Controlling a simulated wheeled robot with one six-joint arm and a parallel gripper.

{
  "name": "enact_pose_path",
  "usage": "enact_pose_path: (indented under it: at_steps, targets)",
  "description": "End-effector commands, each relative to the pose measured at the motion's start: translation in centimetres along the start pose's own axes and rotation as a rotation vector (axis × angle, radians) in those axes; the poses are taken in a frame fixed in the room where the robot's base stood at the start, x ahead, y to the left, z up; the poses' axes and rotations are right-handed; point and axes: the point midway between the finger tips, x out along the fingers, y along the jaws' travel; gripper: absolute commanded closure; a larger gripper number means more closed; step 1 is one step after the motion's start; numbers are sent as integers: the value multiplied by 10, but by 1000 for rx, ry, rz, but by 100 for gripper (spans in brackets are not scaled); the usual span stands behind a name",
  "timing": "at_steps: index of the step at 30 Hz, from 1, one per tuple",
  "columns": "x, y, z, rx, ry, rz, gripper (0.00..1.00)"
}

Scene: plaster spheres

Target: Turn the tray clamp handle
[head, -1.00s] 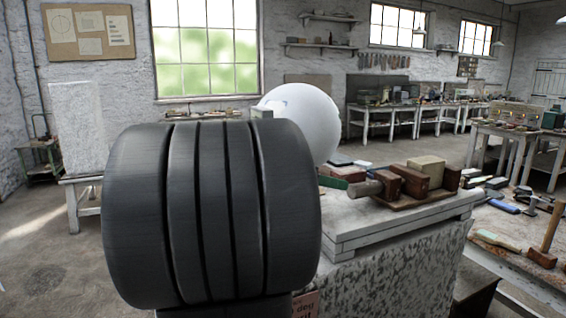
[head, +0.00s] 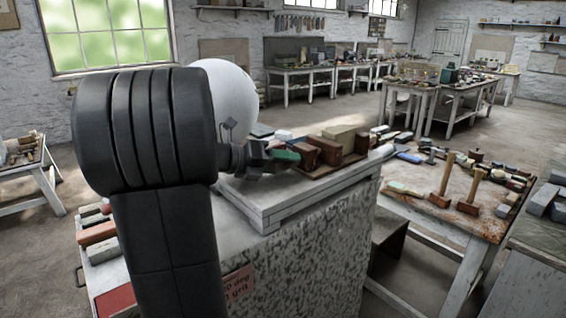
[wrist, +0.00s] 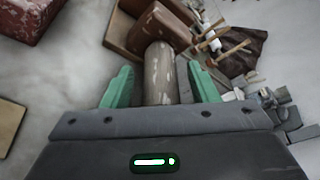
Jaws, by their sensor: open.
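The clamp handle (wrist: 159,62) is a worn, brown-grey wooden cylinder in the wrist view. It runs from a reddish-brown block (wrist: 168,22) back toward my gripper (wrist: 160,80). My gripper is open, with one green finger on each side of the handle. A gap shows on the right; on the left I cannot tell whether the finger touches. In the head view my gripper (head: 282,157) is at the left end of the brown tray (head: 322,170), and the handle is hidden there behind the gripper. Brown blocks and a pale block stand on the tray.
The tray lies on a white slab (head: 268,215) on a speckled pedestal (head: 325,240). A large white sphere (head: 232,95) stands behind my arm. A workbench (head: 415,205) with mallets is at the right. Open floor shows beyond the pedestal.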

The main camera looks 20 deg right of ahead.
Motion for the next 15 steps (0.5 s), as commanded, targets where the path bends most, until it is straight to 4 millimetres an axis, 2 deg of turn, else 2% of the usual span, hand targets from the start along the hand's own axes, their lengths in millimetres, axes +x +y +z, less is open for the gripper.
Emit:
enact_pose_path:
  at_steps: [11, 15]
  targets:
    - [5, 0, 0, 0, 0, 1, 48]
    - [5, 0, 0, 1, 0, 1, 76]
